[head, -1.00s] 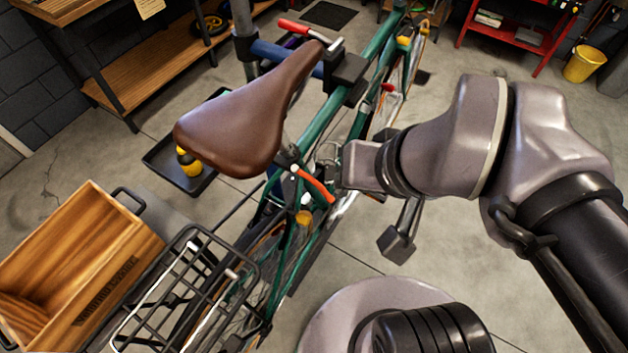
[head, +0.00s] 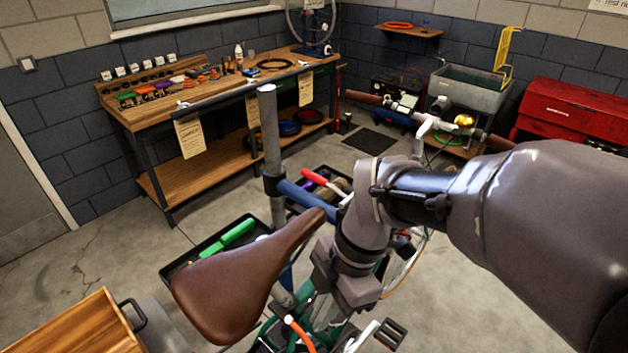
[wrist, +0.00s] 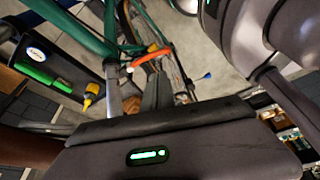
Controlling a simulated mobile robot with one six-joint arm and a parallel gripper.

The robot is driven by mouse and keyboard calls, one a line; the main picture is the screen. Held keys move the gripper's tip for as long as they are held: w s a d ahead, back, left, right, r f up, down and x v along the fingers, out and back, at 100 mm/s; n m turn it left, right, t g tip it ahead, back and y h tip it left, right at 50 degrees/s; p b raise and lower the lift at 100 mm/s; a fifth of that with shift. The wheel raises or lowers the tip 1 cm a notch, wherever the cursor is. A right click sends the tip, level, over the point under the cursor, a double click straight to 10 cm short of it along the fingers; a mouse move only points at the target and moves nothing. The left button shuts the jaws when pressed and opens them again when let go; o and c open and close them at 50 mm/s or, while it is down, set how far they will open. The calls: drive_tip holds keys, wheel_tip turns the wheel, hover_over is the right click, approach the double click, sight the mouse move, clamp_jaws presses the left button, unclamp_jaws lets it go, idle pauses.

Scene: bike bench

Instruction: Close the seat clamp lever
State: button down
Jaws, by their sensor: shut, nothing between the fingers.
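The seat clamp lever is orange-red with a pale end. It shows under the brown saddle (head: 245,280) in the head view (head: 299,334), near the bottom edge. In the wrist view the lever (wrist: 150,57) lies across the green frame, just beyond my gripper (wrist: 163,80). It sticks out from the clamp area; I cannot tell its exact angle. My gripper's dark fingers are shut and empty, close to the lever in the picture; whether they touch it is unclear. In the head view my wrist hides the fingertips.
A grey stand post (head: 270,140) with a blue clamp arm (head: 305,197) rises beside the saddle. A black tray (head: 205,243) with a green-handled tool lies behind it. A wooden crate (head: 75,330) is at lower left. A workbench (head: 150,110) stands at the back.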

drive_tip(key=b+x, duration=0.4)
drive_tip(key=x, duration=0.6)
drive_tip(key=shift+w+r, duration=0.1)
